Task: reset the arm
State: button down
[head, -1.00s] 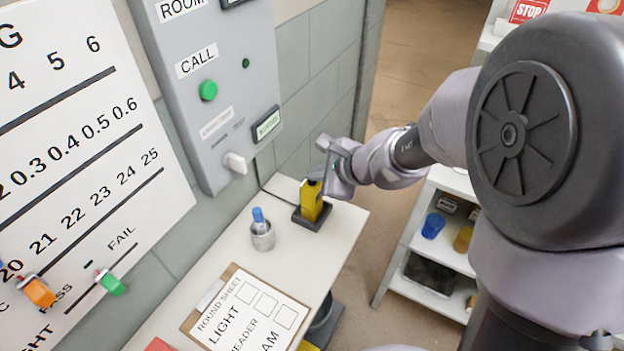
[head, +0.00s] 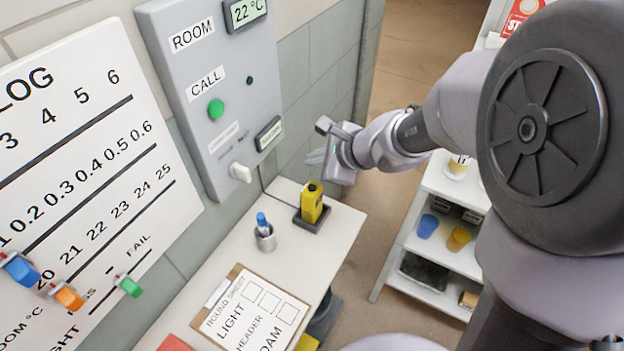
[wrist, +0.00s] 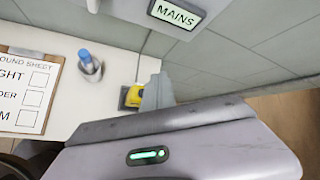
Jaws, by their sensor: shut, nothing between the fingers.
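My gripper (head: 322,157) is shut and empty. In the head view it hangs in the air above and behind the yellow device, apart from it, in front of the grey wall. My arm reaches in from the right. The yellow device (head: 312,203) stands upright in a dark base on the white table. In the wrist view the yellow device (wrist: 131,96) is partly hidden behind my gripper's finger (wrist: 157,92).
A metal cup (head: 265,239) with a blue-topped item and a clipboard (head: 255,308) lie on the white table (head: 335,232). A grey panel (head: 205,95) with a green button and white lever is on the wall. A log board (head: 75,170) is at left. Shelves (head: 440,240) stand right.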

jog(key=shift+f, duration=0.1)
jog(key=s+a+r+n, duration=0.2)
jog(key=s+r+n, duration=0.3)
jog(key=s+r, duration=0.2)
jog(key=s+d+n+h, duration=0.1)
jog(key=s+d+n, duration=0.1)
jog(key=s, duration=0.3)
jog(key=s+d+r+n+g+h, duration=0.1)
jog(key=s+d+n, duration=0.2)
jog(key=s, duration=0.3)
jog(key=s+d+r+n+h, duration=0.1)
jog(key=s+d+n, duration=0.1)
jog(key=s+n, duration=0.3)
jog(key=shift+s+d+h, duration=0.3)
jog(key=shift+s+d, duration=0.1)
jog(key=shift+s, duration=0.3)
